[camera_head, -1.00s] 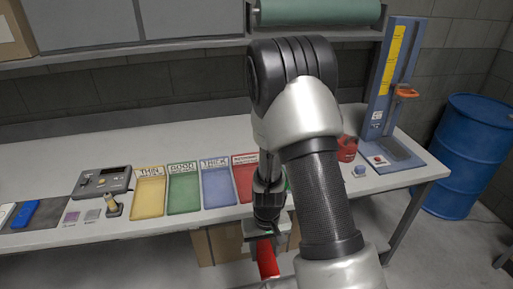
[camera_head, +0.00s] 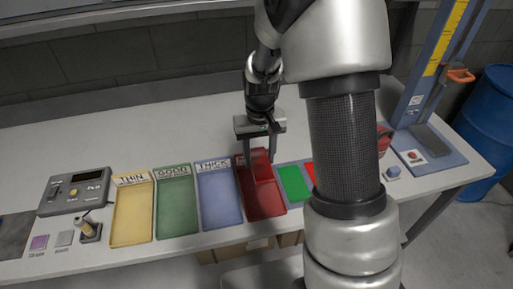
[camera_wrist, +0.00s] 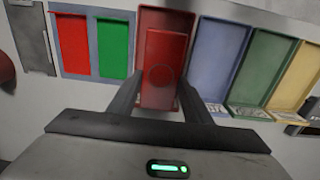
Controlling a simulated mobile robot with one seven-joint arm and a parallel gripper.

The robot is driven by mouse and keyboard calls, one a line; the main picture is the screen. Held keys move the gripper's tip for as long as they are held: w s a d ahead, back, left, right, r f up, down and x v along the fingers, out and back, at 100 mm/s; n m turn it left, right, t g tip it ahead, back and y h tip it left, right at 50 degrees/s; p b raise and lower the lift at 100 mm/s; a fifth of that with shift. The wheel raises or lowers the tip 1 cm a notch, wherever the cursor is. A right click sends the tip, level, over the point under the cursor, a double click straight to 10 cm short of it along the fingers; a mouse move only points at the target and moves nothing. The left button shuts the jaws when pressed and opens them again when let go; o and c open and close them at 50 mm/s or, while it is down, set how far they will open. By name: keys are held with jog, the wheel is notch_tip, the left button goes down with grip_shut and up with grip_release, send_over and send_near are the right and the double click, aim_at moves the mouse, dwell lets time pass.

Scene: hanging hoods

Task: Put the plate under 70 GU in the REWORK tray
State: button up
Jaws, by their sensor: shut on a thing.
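My gripper (camera_head: 260,158) is shut on a red plate (camera_head: 262,168) over the red tray. The plate also shows between my two fingers in the wrist view (camera_wrist: 163,58). The red tray (camera_head: 266,209) is the rightmost of a row of coloured trays, and its label is hidden behind my gripper. In the wrist view the plate lies within the outline of the red tray (camera_wrist: 175,18). I cannot tell whether the plate touches the tray floor. No gloss reading on the plate is legible.
Blue THICK (camera_head: 220,208), green GOOD (camera_head: 177,210) and yellow THIN (camera_head: 132,215) trays stand to the left, then a grey meter (camera_head: 75,190). Right of the red tray lie a green panel (camera_head: 293,182) and another red panel (camera_wrist: 72,45). The bench behind the trays is clear.

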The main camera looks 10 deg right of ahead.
jog(key=shift+s+f+b, duration=0.2)
jog(key=shift+f+b, duration=0.2)
jog(key=shift+f, duration=0.15)
jog(key=b, duration=0.7)
send_near(259, 188)
notch_tip(259, 188, down, 5)
jog(key=shift+f, duration=0.1)
jog(key=shift+f+b, duration=0.35)
jog(key=shift+f, duration=0.25)
jog(key=o, duration=1.2)
jog(key=shift+o, duration=0.2)
notch_tip(259, 188, up, 18)
jog(key=shift+s+f+p, duration=0.1)
jog(key=shift+p, duration=0.95)
jog(key=s+r+t+p, duration=0.5)
jog(key=s+r+p, duration=0.2)
jog(key=s+r, duration=1.1)
jog(key=shift+s+r+p, duration=0.3)
jog(key=shift+r+p, duration=0.1)
